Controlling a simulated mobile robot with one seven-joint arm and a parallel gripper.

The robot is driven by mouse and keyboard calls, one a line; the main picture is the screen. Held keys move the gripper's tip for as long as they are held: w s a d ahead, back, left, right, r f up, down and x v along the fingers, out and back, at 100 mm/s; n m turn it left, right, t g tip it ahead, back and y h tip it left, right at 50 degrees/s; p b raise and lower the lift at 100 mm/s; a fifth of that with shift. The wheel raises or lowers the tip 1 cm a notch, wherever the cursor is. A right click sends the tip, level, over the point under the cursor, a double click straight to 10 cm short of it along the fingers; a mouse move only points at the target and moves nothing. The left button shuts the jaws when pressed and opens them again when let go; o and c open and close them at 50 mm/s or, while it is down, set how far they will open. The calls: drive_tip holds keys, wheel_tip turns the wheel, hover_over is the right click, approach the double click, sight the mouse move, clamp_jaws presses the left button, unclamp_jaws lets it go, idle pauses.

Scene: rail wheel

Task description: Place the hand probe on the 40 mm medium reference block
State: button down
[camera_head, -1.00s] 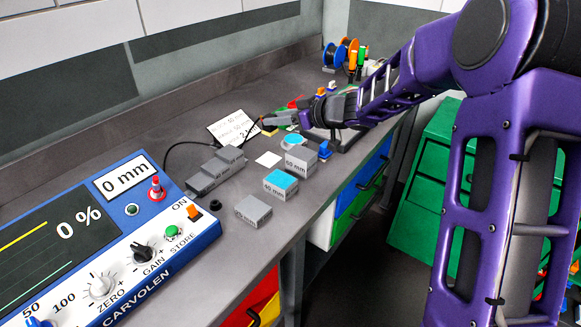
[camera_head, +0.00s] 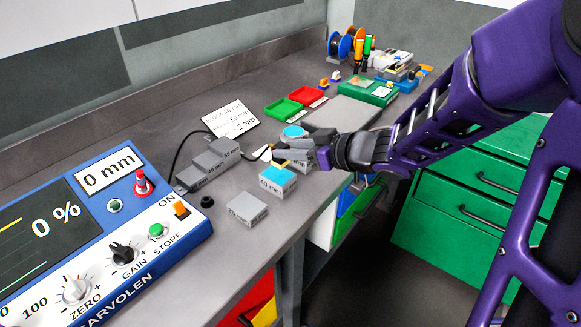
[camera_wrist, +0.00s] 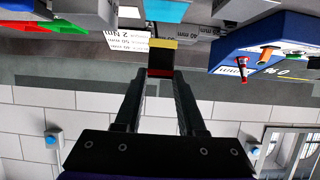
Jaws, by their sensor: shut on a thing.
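The 40 mm block (camera_head: 277,183) is grey with a light-blue top and stands near the bench's front edge. A light-blue face also shows at the top of the wrist view (camera_wrist: 167,10). My gripper (camera_head: 290,154) is beside and above this block in the head view, reaching in from the right. It is shut on the small dark hand probe with yellow and red parts, seen between the fingertips in the wrist view (camera_wrist: 161,58). In the head view only a yellow part of the probe (camera_head: 282,162) shows, close to the block's top. I cannot tell whether they touch.
A low grey block (camera_head: 247,208) stands in front, and a grey stepped block (camera_head: 210,166) to the left. Another grey block (camera_head: 300,158) is partly hidden by my gripper. The blue instrument (camera_head: 110,235) fills the lower left. Red (camera_head: 281,109) and green trays stand farther back.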

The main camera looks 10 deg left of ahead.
sight(286, 163)
drive_tip(key=shift+f+b, duration=0.65)
drive_tip(key=shift+f, duration=1.15)
drive_tip(key=shift+f, duration=0.1)
drive_tip(key=shift+f, duration=0.15)
drive_tip(key=c, duration=0.5)
unclamp_jaws()
drive_tip(key=shift+s+d+r, duration=0.1)
drive_tip(key=shift+d+r, duration=0.15)
drive_tip(key=shift+r, duration=0.2)
drive_tip(key=p+v, duration=0.3)
drive_tip(key=v, duration=0.8)
drive_tip(key=shift+s, duration=0.2)
